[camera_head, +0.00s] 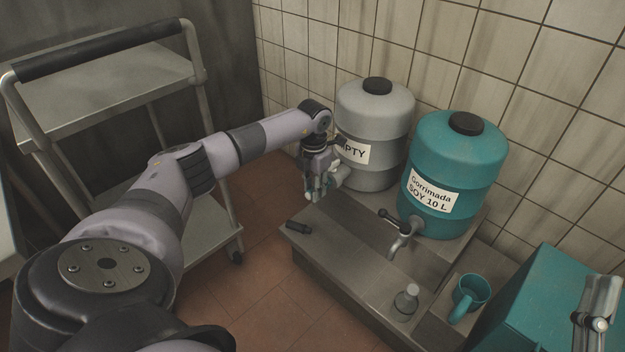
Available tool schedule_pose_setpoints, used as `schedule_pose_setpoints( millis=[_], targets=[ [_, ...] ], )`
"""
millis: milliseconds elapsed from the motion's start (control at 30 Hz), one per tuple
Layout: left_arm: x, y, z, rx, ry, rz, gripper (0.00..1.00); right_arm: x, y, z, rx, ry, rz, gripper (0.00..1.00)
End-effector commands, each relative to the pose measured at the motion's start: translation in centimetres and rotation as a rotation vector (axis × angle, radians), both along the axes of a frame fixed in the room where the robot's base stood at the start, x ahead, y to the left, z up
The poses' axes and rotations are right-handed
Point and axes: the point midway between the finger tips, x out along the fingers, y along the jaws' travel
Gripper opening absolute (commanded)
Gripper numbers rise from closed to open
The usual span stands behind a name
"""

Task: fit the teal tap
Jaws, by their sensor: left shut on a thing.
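The teal drum (455,165), labelled Gorrimada SOY 10 L, stands on the steel step. A grey tap (402,240) with a black handle shows at its lower front. The grey drum (377,120), its label partly covered and ending in PTY, stands left of it. My left gripper (322,190) is at the grey drum's lower left front, shut on a small pale grey piece that looks like a tap (342,175). The fingers hide most of it, so I cannot tell whether it is joined to the drum.
A short black piece (298,227) lies on the step's left end. A small grey knobbed object (406,300) and a teal mug (470,293) stand in front, by a teal box (535,305). The tiled wall is close behind. A steel cart (105,85) stands left.

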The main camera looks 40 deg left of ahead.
Motion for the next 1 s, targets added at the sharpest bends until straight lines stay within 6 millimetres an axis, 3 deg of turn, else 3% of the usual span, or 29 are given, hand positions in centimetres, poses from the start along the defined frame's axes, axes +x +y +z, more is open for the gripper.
schedule_pose_setpoints(
  millis=[1000],
  targets=[
    [1.2,-0.1,0.0,0.0,0.0,0.0,0.0,-2.1,-0.2,2.3,0.049,-0.163,0.009,0.45]
  ],
)
